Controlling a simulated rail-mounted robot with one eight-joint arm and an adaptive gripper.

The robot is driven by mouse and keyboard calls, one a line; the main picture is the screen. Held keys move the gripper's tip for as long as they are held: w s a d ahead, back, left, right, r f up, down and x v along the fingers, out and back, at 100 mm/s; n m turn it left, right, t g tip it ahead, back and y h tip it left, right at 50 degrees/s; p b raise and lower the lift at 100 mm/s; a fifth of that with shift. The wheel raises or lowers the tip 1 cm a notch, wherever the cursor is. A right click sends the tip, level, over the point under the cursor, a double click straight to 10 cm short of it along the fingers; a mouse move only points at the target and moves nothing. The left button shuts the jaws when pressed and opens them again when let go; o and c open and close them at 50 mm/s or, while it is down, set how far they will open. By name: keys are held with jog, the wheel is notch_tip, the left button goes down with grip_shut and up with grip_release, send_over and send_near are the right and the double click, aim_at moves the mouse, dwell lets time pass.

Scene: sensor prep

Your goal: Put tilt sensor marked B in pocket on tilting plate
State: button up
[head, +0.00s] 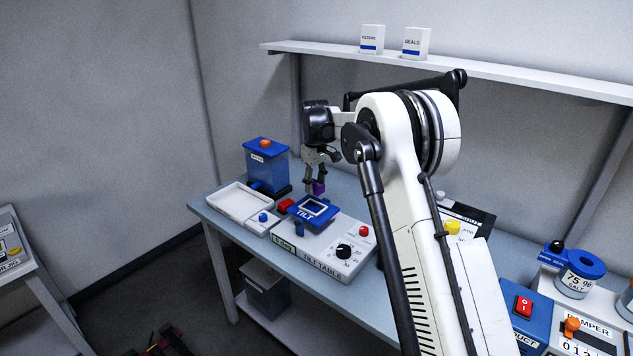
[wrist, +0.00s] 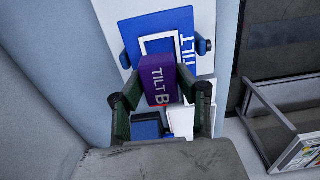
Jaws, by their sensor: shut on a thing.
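The tilt sensor marked B is a purple block (wrist: 162,80) with "TILT B" in white lettering. My gripper (wrist: 160,98) is shut on it, one finger on each side, in the wrist view. In the head view my gripper (head: 316,186) points down with the purple sensor (head: 319,188) between its fingers, apparently above the far side of the tilting plate. The blue tilting plate (head: 304,217) is marked "TILT" and has a white-edged square pocket (head: 314,207). In the wrist view the sensor covers part of the plate (wrist: 133,30) and its pocket. The height gap is hard to judge.
The plate sits on the white tilt table base (head: 318,262) with a black knob and red button. A white tray (head: 238,203), a red block (head: 286,205) and a blue box (head: 267,168) stand to the left and behind. A dark panel (head: 468,214) stands right.

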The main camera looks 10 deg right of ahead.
aim_at(314, 208)
jog(key=shift+w+a+f, duration=0.1)
jog(key=shift+w+a, duration=0.05)
jog(key=shift+a, duration=0.15)
jog(key=shift+f+b, duration=0.75)
jog(key=shift+f, duration=1.7)
jog(key=shift+f+b, duration=0.8)
jog(key=shift+b, duration=0.6)
dwell(0.9)
jog(key=o, duration=1.5)
jog(key=shift+o, duration=0.2)
jog(key=shift+r, duration=0.15)
jog(key=shift+r+p, duration=1.5)
jog(key=shift+r, duration=2.4)
